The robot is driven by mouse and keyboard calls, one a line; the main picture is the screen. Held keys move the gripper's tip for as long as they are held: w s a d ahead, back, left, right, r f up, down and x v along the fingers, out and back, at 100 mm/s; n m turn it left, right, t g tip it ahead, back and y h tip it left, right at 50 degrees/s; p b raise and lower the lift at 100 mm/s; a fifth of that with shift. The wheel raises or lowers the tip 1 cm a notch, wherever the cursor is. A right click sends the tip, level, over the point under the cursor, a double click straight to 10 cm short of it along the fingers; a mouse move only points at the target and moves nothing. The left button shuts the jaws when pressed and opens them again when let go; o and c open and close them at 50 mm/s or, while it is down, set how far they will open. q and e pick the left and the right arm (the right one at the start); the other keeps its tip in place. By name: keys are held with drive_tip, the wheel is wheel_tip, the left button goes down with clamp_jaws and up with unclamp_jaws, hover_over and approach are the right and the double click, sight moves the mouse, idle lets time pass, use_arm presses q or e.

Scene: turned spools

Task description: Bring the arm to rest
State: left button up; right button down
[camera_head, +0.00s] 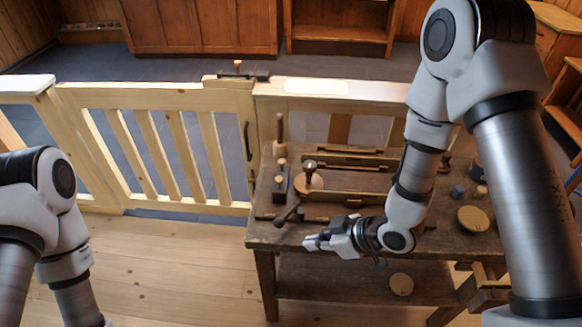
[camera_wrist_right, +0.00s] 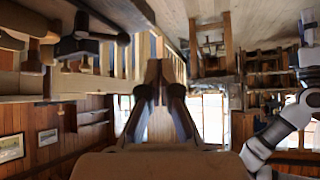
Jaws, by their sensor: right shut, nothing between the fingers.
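My right gripper (camera_head: 318,243) is at the front left edge of the wooden workbench (camera_head: 262,236), pointing left, with its fingers together. In the right wrist view the two fingers of the gripper (camera_wrist_right: 162,72) meet at their tips, with nothing between them. The right arm comes down from the upper right across the bench. My left arm shows at the lower left of the head view; its gripper is out of the picture.
On the bench are a dark clamp-like tool (camera_head: 287,212), a spindle (camera_head: 279,135), a round-based spool piece (camera_head: 311,182) and a wooden disc (camera_head: 473,218). A pale wooden gate (camera_head: 160,95) stands behind left. Another disc (camera_head: 401,284) lies on the lower shelf. The floor at left is clear.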

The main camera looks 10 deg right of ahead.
drive_tip(key=s+d+f+m+g+h, duration=0.2)
drive_tip(key=s+d+f+m, duration=0.3)
drive_tip(key=s+f, duration=0.3)
drive_tip(key=s+d+f+m+g+h, duration=0.3)
drive_tip(key=s+d+f+m+h, duration=0.2)
drive_tip(key=s+f, duration=0.3)
drive_tip(key=s+m, duration=0.1)
drive_tip(key=s, duration=0.1)
drive_tip(key=shift+s+d+f+g, duration=0.15)
drive_tip(key=shift+s+f+g, duration=0.15)
drive_tip(key=shift+s+f, duration=0.1)
